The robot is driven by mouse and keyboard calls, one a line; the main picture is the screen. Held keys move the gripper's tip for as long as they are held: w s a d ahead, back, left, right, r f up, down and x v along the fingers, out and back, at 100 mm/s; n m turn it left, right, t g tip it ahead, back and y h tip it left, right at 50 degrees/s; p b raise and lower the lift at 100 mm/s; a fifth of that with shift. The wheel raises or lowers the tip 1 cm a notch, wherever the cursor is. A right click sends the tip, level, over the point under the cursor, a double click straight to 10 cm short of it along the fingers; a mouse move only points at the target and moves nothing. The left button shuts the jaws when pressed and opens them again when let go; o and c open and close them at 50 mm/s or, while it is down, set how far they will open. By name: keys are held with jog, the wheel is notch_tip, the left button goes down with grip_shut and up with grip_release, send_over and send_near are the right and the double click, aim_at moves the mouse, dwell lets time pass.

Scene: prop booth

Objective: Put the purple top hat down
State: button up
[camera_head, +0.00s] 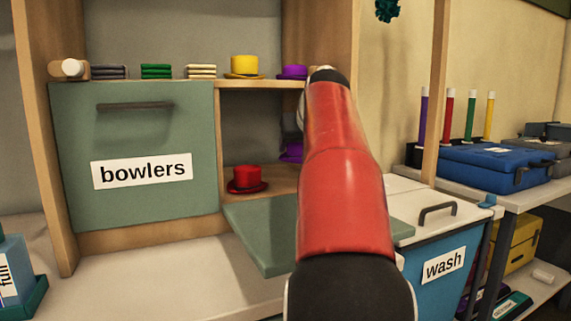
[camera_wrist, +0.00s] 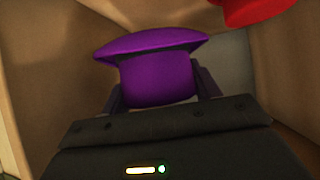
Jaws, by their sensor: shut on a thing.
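A purple top hat (camera_wrist: 155,75) is between the fingers of my gripper (camera_wrist: 160,88) in the wrist view, its brim toward the top of that picture. The fingers are shut on its crown. In the head view, part of a purple hat (camera_head: 291,152) shows inside the open lower right compartment (camera_head: 260,104), beside my red arm, which hides the rest and my gripper. I cannot tell whether its brim touches the compartment floor. A red top hat (camera_head: 246,179) stands at the front left of that compartment and edges into the wrist view (camera_wrist: 255,9).
A yellow hat (camera_head: 244,67), another purple hat (camera_head: 294,71) and folded cloths (camera_head: 156,71) sit on the shelf above. The "bowlers" door (camera_head: 135,205) is shut. A green flap (camera_head: 262,237) lies folded down. A blue "wash" bin (camera_head: 425,280) stands right.

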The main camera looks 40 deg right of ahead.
aim_at(300, 149)
jog(key=w, duration=0.1)
jog(key=w+f, duration=0.1)
jog(key=w, duration=0.1)
jog(key=w+d, duration=0.1)
jog(key=w, duration=0.1)
jog(key=shift+f, duration=0.4)
notch_tip(300, 149, down, 5)
jog(key=shift+s+r+b, duration=0.1)
jog(key=shift+r+b, duration=0.1)
jog(key=shift+b, duration=0.85)
jog(key=shift+w+d+f, duration=0.1)
jog(key=shift+w+f, duration=0.1)
jog(key=shift+f, duration=0.05)
jog(key=shift+f, duration=0.1)
jog(key=o, duration=1)
jog(key=v, duration=1.2)
